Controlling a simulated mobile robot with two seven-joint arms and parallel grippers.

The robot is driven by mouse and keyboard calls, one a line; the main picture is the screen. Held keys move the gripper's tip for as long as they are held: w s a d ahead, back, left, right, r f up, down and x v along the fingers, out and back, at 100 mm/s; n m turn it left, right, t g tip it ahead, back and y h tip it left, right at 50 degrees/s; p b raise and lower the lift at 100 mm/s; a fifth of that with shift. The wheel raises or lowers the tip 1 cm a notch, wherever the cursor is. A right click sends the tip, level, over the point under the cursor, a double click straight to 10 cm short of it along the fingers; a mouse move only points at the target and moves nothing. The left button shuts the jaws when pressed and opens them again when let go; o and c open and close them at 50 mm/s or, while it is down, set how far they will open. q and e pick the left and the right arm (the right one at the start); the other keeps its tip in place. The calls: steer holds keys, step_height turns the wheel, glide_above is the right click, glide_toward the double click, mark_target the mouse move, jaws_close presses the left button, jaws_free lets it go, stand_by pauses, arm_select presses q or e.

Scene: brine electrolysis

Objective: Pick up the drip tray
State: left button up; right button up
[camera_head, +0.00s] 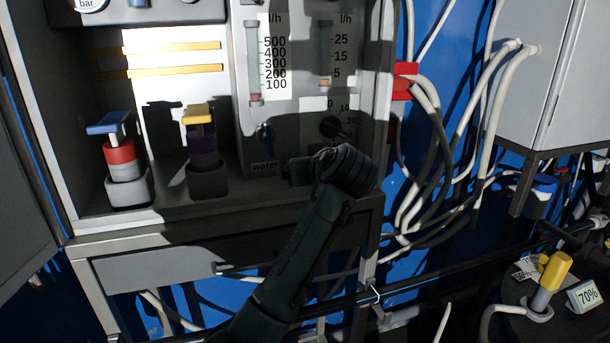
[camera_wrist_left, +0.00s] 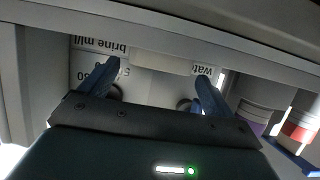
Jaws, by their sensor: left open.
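I cannot make out the drip tray with certainty. A pale, plain block (camera_wrist_left: 160,62) sits between the "brine" and "water" labels in the left wrist view and may be part of it; its full shape is hidden. My left gripper (camera_wrist_left: 156,74) is open, with a blue finger on each side and nothing visibly held between them. In the head view my left gripper (camera_head: 300,172) is at the lower front of the flow meter panel (camera_head: 285,130), partly hidden by its own wrist. Whether it touches the panel cannot be told. My right gripper is not in view.
A red valve with a blue handle (camera_head: 122,160) and a dark valve with a yellow handle (camera_head: 202,150) stand on the cabinet shelf left of my gripper. White hoses (camera_head: 430,160) hang at the right. A yellow-topped valve (camera_head: 548,280) stands lower right.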

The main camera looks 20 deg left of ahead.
arm_select(q)
steer(key=p+x, duration=0.1)
steer(key=x, duration=0.4)
steer(key=shift+w+f+p, duration=0.1)
steer(key=shift+f+p, duration=0.1)
steer(key=shift+p, duration=0.1)
steer(key=shift+d, duration=0.1)
steer(key=c, duration=1.1)
